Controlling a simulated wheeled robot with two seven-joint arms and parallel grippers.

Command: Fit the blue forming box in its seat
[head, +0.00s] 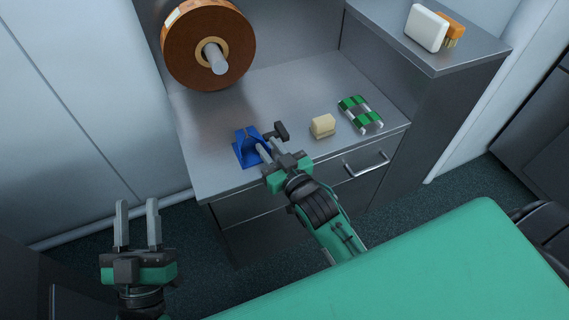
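The blue forming box (244,151) is on the steel worktop, near its left front part. My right gripper (265,149) reaches in from the front right, with its fingertips at the right side of the blue box. Whether the fingers close on the box or only lie beside it cannot be told. The seat is not clearly visible and may be hidden by the box and gripper. My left gripper (137,208) is open and empty, off the worktop at lower left.
A large brown film roll (182,45) on a spindle stands at the back left. A cream block (322,126) and a green-and-white striped item (355,116) lie to the right. A white block (426,28) and an orange brush (453,32) sit on the raised shelf (470,55).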

